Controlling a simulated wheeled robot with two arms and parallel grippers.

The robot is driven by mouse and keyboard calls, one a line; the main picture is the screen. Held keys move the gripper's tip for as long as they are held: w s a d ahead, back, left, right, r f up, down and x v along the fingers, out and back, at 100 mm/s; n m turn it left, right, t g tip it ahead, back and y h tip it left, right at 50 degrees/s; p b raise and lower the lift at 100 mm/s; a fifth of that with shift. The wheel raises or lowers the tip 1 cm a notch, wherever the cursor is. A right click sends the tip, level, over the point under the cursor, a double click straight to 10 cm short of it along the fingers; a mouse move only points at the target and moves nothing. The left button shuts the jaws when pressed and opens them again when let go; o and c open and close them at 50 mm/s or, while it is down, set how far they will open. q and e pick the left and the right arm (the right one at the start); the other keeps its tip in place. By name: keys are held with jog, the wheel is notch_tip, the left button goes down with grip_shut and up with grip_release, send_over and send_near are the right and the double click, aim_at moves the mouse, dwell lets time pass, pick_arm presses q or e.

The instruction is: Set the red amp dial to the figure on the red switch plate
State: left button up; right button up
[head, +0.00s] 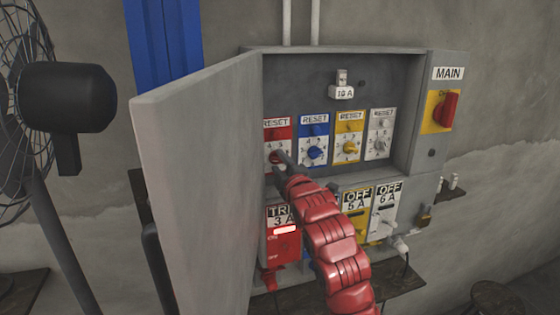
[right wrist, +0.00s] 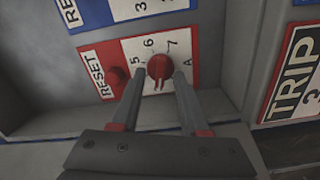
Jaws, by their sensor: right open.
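The red amp dial (head: 276,156) sits under a red RESET label in the open cabinet. In the right wrist view its red knob (right wrist: 160,67) is on a white face with 5, 6, 7 and A visible; the other figures are hidden. I cannot tell which figure it is set to. My right gripper (head: 280,163) is at the dial; in the wrist view its two fingers (right wrist: 160,80) are apart, one each side of the knob, with gaps visible. The red switch plate (head: 282,215) below reads TRIP, partly hidden, and 3 A. My left gripper is out of view.
The grey cabinet door (head: 195,190) stands open left of the dial. Blue (head: 314,152), yellow (head: 347,148) and white (head: 379,143) dials sit to the right. More switches are below, partly behind my right arm. A black fan (head: 68,98) stands at far left.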

grip_shut()
dwell(0.3)
